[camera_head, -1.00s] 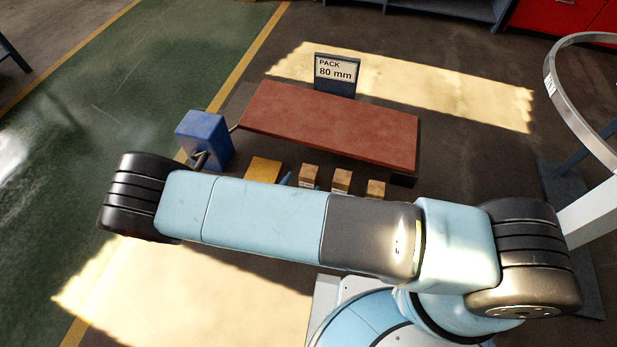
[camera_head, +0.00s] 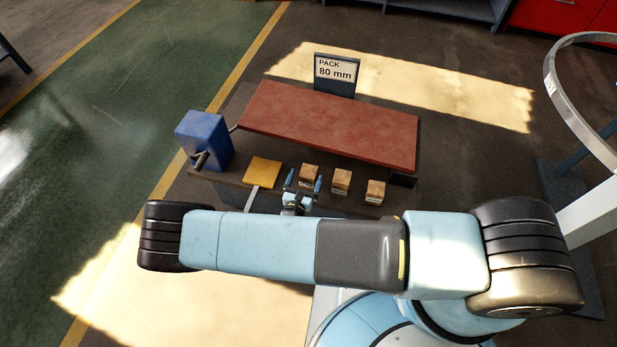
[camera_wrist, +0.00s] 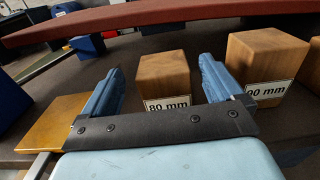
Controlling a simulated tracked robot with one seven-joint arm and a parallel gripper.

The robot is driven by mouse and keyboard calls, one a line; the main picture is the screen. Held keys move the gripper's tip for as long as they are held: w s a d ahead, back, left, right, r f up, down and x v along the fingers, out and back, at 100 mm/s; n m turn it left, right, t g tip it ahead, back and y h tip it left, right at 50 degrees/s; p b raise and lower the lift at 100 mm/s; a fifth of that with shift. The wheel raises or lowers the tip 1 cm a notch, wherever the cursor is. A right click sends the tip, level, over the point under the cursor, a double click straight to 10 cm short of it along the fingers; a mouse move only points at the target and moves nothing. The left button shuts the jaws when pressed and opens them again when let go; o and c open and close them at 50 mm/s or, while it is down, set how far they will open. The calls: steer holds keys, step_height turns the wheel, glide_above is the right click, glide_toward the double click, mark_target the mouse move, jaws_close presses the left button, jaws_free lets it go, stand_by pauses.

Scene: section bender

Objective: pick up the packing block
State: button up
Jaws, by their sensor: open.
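Three wooden packing blocks stand in a row on the dark bench. The left one (camera_head: 309,172) carries a label reading 80 mm; in the wrist view this block (camera_wrist: 164,76) shows just ahead, between the lines of my two blue fingers. My gripper (camera_head: 304,181) is open and empty, its fingers pointing at that block. The middle block (camera_head: 341,180) also shows in the wrist view (camera_wrist: 262,62), its label partly covered by my right finger. The right block (camera_head: 375,191) is only at the wrist view's edge. A sign (camera_head: 337,74) behind reads PACK 80 mm.
A red-brown plate (camera_head: 330,122) spans behind the blocks, raised above the bench in the wrist view. A yellow plate (camera_head: 263,172) lies left of the blocks, and a blue box (camera_head: 205,140) stands farther left. A curved metal ring (camera_head: 570,100) is at right.

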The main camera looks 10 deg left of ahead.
mark_target(310, 167)
steer(key=shift+w+d+f, duration=0.1)
steer(key=shift+w+d, duration=0.1)
steer(key=shift+w, duration=1.2)
steer(key=shift+w+d, duration=0.15)
steer(key=shift+w, duration=1.2)
steer(key=shift+c, duration=0.2)
steer(key=c, duration=1.1)
